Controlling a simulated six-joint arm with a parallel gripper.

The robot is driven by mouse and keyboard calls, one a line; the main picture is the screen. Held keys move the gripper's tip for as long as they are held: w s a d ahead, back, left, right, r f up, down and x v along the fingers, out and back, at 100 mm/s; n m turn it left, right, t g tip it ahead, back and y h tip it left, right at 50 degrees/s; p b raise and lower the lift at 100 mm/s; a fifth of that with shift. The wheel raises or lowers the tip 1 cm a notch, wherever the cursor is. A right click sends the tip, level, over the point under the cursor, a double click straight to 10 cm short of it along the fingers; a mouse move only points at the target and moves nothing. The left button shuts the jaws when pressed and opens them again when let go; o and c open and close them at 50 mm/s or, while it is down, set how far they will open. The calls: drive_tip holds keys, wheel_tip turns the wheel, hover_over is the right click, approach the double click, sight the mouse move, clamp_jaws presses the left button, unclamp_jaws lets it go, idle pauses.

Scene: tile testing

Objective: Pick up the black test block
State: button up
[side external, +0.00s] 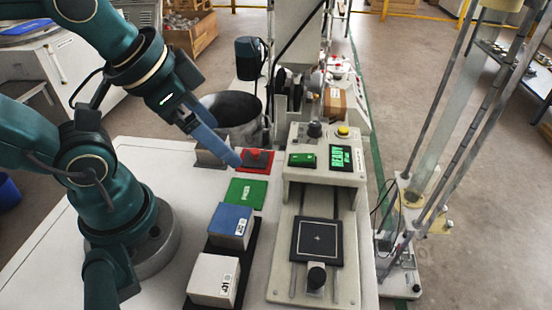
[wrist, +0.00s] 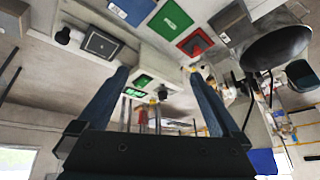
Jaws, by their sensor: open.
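A small dark block (side external: 257,157) appears to lie on the red pad (side external: 244,167), though I cannot tell for sure that it is the black test block. In the wrist view the red pad (wrist: 186,47) has a dark patch (wrist: 195,42) in its middle. A flat black square with a white outline (side external: 317,241) lies on the test machine (side external: 298,172). My gripper (side external: 234,160) is pointed at the left edge of the red pad in the side view. In the wrist view my gripper (wrist: 155,72) is open, with nothing between its blue fingers.
A blue block (side external: 230,222) and a white block (side external: 213,278) sit on a black rack in front. A green pad (side external: 246,193) lies beside the red one. A large dark round bowl (side external: 232,108) stands behind. The white table at left front is clear.

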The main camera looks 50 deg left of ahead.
drive_tip(key=w+a+f+m+g+y, duration=0.1)
drive_tip(key=w+a+f+m+g, duration=0.15)
drive_tip(key=w+a+m, duration=0.5)
drive_tip(key=a+f+g, duration=0.1)
drive_tip(key=a+f, duration=0.1)
drive_tip(key=s+a+f+g, duration=0.1)
drive_tip(key=a+f, duration=0.2)
drive_tip(key=s+a+f+g+h, duration=0.1)
drive_tip(key=a+f, duration=0.1)
drive_tip(key=a, duration=0.1)
drive_tip(key=shift+s+a+f+n, duration=0.1)
drive_tip(key=shift+a+f+n, duration=0.15)
drive_tip(key=shift+f, duration=2.65)
clamp_jaws()
